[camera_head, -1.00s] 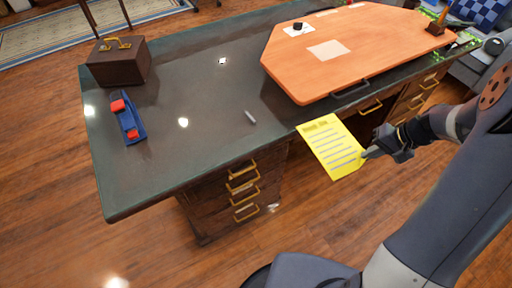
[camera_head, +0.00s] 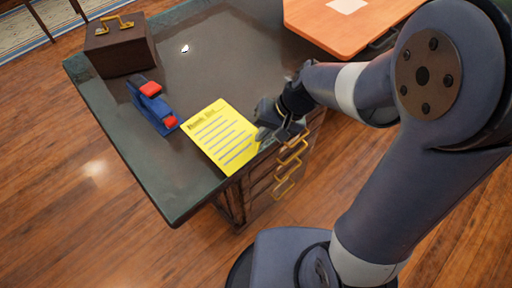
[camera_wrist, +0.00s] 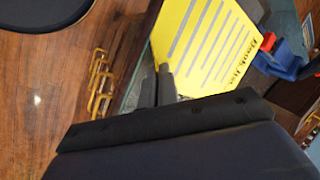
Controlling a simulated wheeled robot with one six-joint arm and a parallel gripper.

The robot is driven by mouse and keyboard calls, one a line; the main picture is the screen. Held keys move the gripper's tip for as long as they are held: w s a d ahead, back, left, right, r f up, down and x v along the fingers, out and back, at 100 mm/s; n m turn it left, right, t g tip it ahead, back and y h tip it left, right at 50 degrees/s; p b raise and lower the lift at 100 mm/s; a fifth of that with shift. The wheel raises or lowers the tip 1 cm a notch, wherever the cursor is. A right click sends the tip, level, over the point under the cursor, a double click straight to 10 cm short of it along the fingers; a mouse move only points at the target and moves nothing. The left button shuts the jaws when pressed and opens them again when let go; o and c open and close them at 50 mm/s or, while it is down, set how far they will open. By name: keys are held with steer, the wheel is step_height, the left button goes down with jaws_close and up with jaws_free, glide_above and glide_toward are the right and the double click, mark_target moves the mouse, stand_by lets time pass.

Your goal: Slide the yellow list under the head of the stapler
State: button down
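The yellow list (camera_head: 222,137), a sheet with printed lines, is held by one corner in my gripper (camera_head: 268,134). It is over the front edge of the dark desk, its far corner close to the stapler. The blue and red stapler (camera_head: 153,106) stands on the desk, left of the list. In the wrist view the list (camera_wrist: 207,45) extends from the fingertips (camera_wrist: 165,72), which are closed on its edge. The stapler (camera_wrist: 282,58) shows beyond the list's printed top end. I cannot tell how high the list is above the desk.
The dark desk (camera_head: 178,190) has drawers with brass handles (camera_head: 290,165) below its front edge. A brown case (camera_head: 120,45) stands behind the stapler. An orange board (camera_head: 330,30) lies at the back right. The desk's front left area is clear.

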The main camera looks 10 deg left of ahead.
mark_target(234, 128)
steer(key=shift+s+a+f, duration=0.15)
steer(key=shift+s+a, duration=0.25)
steer(key=shift+s, duration=0.15)
steer(key=shift+s+a+f, duration=0.1)
steer(key=shift+s+a, duration=0.25)
steer(key=shift+s, duration=0.2)
steer(key=shift+w+a+f+b, duration=0.45)
steer(key=shift+a+f+b, duration=0.1)
steer(key=shift+f+b, duration=0.25)
steer(key=shift+w+a+f+b, duration=0.45)
steer(key=shift+a+f+b, duration=0.1)
steer(key=shift+f+b, duration=0.2)
steer(key=shift+w+a+p, duration=0.25)
steer(key=shift+w+a, duration=0.7)
steer(key=shift+a, duration=0.2)
steer(key=shift+w+a+p, duration=0.25)
steer(key=shift+w+a, duration=0.65)
steer(key=shift+a, duration=0.25)
steer(key=shift+a, duration=0.1)
steer(key=c, duration=1.6)
jaws_free()
